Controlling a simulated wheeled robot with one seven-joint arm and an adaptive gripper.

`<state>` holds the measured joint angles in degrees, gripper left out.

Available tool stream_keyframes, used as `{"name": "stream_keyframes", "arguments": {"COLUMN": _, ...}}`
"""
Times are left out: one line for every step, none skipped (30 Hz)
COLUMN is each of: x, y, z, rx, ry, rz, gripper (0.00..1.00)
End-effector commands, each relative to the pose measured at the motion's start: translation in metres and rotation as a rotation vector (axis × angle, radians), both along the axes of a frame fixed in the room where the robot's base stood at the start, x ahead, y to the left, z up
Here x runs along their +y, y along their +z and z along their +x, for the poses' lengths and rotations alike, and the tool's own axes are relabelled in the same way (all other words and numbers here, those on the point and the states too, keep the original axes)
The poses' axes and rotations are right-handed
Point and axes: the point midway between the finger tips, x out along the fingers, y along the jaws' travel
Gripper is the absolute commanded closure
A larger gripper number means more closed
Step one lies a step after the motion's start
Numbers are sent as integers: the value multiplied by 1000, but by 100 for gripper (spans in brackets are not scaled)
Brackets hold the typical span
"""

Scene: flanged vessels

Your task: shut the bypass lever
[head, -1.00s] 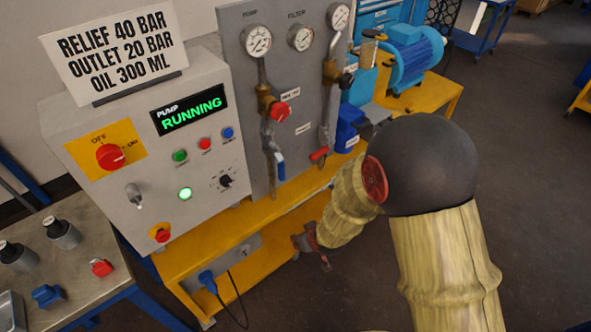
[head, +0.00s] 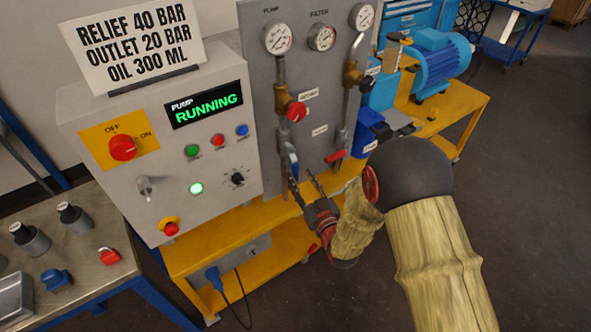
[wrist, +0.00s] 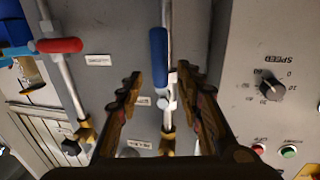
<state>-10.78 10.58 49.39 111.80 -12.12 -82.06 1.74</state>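A blue-handled lever (head: 292,164) is on the left pipe of the grey gauge panel (head: 325,95). In the wrist view the blue handle (wrist: 158,55) lies in line with its pipe. A red-handled lever (head: 335,156) on the right pipe also shows in the wrist view (wrist: 58,45), lying crosswise to its pipe. The labels are too small to tell which is the bypass. My gripper (head: 303,191) is open just in front of the blue lever. In the wrist view its fingers (wrist: 158,80) stand either side of that lever, with gaps; contact is not visible.
The control box (head: 160,150) with a lit RUNNING display stands left of the levers. A red valve knob (head: 297,111) is above them. A yellow bench (head: 255,222) runs below, and a blue motor (head: 440,60) stands behind right. The floor at right is clear.

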Motion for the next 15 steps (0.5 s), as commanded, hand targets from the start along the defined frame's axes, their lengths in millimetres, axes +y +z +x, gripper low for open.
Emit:
{"name": "stream_keyframes", "arguments": {"x": 4, "y": -2, "z": 8, "rx": -2, "ry": 1, "rz": 1, "gripper": 64}}
{"name": "stream_keyframes", "arguments": {"x": 6, "y": -2, "z": 13, "rx": -1, "ry": 1, "rz": 0, "gripper": 64}}
{"name": "stream_keyframes", "arguments": {"x": 8, "y": -2, "z": 18, "rx": -1, "ry": 1, "rz": 0, "gripper": 64}}
{"name": "stream_keyframes", "arguments": {"x": 10, "y": -1, "z": 23, "rx": -2, "ry": 1, "rz": 1, "gripper": 64}}
{"name": "stream_keyframes", "arguments": {"x": 12, "y": -2, "z": 26, "rx": -1, "ry": 1, "rz": 0, "gripper": 64}}
{"name": "stream_keyframes", "arguments": {"x": 14, "y": -2, "z": 31, "rx": 1, "ry": 1, "rz": 0, "gripper": 64}}
{"name": "stream_keyframes", "arguments": {"x": 15, "y": -2, "z": 34, "rx": 1, "ry": 1, "rz": 0, "gripper": 64}}
{"name": "stream_keyframes", "arguments": {"x": 16, "y": -2, "z": 37, "rx": 0, "ry": 1, "rz": 0, "gripper": 64}}
{"name": "stream_keyframes", "arguments": {"x": 17, "y": -1, "z": 40, "rx": -1, "ry": 1, "rz": -1, "gripper": 64}}
{"name": "stream_keyframes", "arguments": {"x": 18, "y": -1, "z": 42, "rx": 0, "ry": 1, "rz": -1, "gripper": 64}}
{"name": "stream_keyframes", "arguments": {"x": 19, "y": -1, "z": 44, "rx": 1, "ry": 1, "rz": -1, "gripper": 64}}
{"name": "stream_keyframes", "arguments": {"x": 19, "y": -2, "z": 45, "rx": 2, "ry": 0, "rz": -1, "gripper": 64}}
{"name": "stream_keyframes", "arguments": {"x": 20, "y": -2, "z": 46, "rx": 2, "ry": 0, "rz": -1, "gripper": 64}}
{"name": "stream_keyframes", "arguments": {"x": 20, "y": -2, "z": 47, "rx": 3, "ry": 0, "rz": -1, "gripper": 64}}
{"name": "stream_keyframes", "arguments": {"x": 20, "y": -1, "z": 47, "rx": 3, "ry": 0, "rz": -1, "gripper": 64}}
